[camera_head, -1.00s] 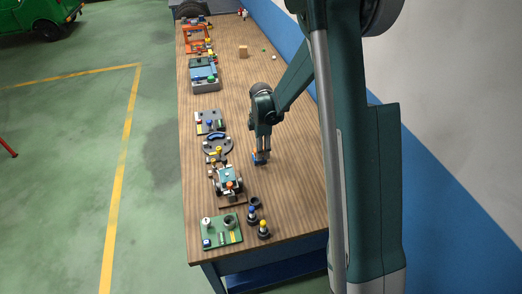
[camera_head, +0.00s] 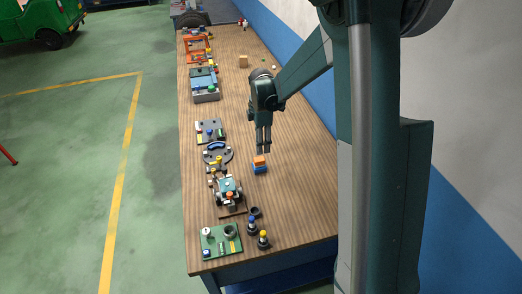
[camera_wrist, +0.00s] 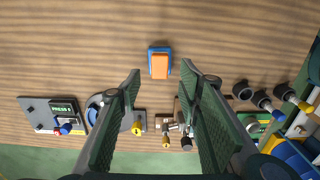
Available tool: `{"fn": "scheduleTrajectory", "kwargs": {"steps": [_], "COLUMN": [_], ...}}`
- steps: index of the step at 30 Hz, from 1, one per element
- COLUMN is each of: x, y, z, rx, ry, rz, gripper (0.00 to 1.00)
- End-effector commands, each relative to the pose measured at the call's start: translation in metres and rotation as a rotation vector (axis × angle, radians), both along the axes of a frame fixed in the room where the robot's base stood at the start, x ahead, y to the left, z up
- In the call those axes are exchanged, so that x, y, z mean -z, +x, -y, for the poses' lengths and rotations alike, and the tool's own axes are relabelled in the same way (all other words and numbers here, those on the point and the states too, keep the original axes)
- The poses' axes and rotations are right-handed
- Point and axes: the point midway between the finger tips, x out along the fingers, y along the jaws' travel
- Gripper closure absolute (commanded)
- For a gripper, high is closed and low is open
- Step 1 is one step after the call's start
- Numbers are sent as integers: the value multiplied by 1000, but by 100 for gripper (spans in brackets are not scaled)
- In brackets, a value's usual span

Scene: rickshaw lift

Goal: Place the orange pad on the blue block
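The orange pad (camera_head: 260,160) lies on top of the blue block (camera_head: 260,169) on the wooden bench. In the wrist view the orange pad (camera_wrist: 160,67) covers most of the blue block, whose edge (camera_wrist: 160,48) shows along the top and sides. My gripper (camera_head: 263,148) is above and a little behind the pair, apart from them. In the wrist view my gripper (camera_wrist: 162,75) has its two fingers spread wide with nothing between them.
A small wheeled model (camera_head: 228,190) stands left of the block. A green board (camera_head: 221,240), dark pegs with blue and yellow tops (camera_head: 263,240), and a round dark fixture (camera_head: 217,154) are nearby. The bench right of the block is clear.

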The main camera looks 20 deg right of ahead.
Motion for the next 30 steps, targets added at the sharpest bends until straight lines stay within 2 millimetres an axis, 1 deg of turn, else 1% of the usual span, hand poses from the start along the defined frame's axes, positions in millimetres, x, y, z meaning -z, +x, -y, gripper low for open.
{"fn": "scheduleTrajectory", "kwargs": {"steps": [1, 3, 9, 30], "x": [-6, -13, -23, -25], "y": [0, 0, 0, 0], "z": [0, 0, 0, 0], "rx": [0, 0, 0, 3], "ry": [0, 0, 0, 0], "rz": [0, 0, 0, 1], "gripper": [65, 65, 65, 65]}}
